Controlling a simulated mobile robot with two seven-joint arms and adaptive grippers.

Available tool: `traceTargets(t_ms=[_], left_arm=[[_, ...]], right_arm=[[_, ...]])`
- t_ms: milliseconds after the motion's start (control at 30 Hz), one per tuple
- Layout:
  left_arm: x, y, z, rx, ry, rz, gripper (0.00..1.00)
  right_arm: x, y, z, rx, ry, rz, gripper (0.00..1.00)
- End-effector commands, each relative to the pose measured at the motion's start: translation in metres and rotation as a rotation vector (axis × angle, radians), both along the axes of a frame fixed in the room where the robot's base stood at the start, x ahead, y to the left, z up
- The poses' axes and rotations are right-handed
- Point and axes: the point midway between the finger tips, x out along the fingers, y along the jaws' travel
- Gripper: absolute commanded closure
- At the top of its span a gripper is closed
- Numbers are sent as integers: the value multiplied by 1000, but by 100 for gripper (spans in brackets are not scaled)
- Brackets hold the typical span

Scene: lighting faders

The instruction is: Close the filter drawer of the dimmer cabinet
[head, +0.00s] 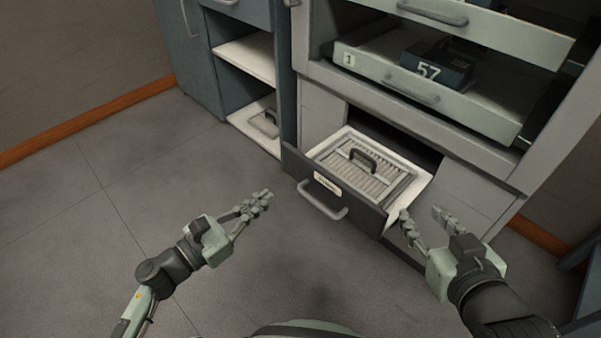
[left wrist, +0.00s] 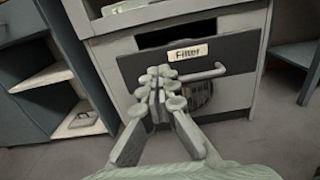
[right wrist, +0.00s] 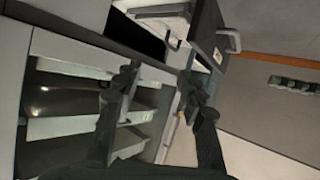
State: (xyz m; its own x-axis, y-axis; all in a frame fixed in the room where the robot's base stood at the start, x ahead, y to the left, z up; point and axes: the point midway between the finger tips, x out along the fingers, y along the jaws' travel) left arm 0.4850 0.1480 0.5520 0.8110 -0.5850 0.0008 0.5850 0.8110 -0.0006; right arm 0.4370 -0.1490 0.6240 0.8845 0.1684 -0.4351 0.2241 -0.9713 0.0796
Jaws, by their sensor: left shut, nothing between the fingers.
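The filter drawer (head: 335,199) stands pulled out at the bottom of the dimmer cabinet (head: 452,146), with a pleated filter with a dark handle (head: 366,171) inside. Its dark front has a "Filter" label and a grey bar handle; the front also shows in the left wrist view (left wrist: 235,50). My left gripper (head: 262,198) is shut and empty, left of the drawer front and apart from it; its fingers show together in the left wrist view (left wrist: 160,88). My right gripper (head: 421,213) is open and empty by the drawer's right front corner; I cannot tell whether it touches.
Above the filter drawer, a pulled-out shelf drawer marked 1 (head: 349,60) holds a dark module numbered 57 (head: 436,66). A blue shelf unit (head: 204,58) stands at the left, with another handled item (head: 266,122) on its lowest shelf. The floor in front is clear.

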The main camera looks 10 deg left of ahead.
Motion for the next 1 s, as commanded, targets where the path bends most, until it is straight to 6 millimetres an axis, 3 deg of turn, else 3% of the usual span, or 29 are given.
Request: traceTargets(t_ms=[300, 500, 1000], left_arm=[[57, -42, 2, -1, -2, -3, 100], [81, -60, 1, -1, 0, -3, 100], [91, -67, 0, 1, 1, -3, 100]], right_arm=[[-20, -29, -31, -73, 184, -51, 60], [-31, -42, -44, -102, 265, -75, 60], [-37, -47, -49, -113, 298, -85, 60]])
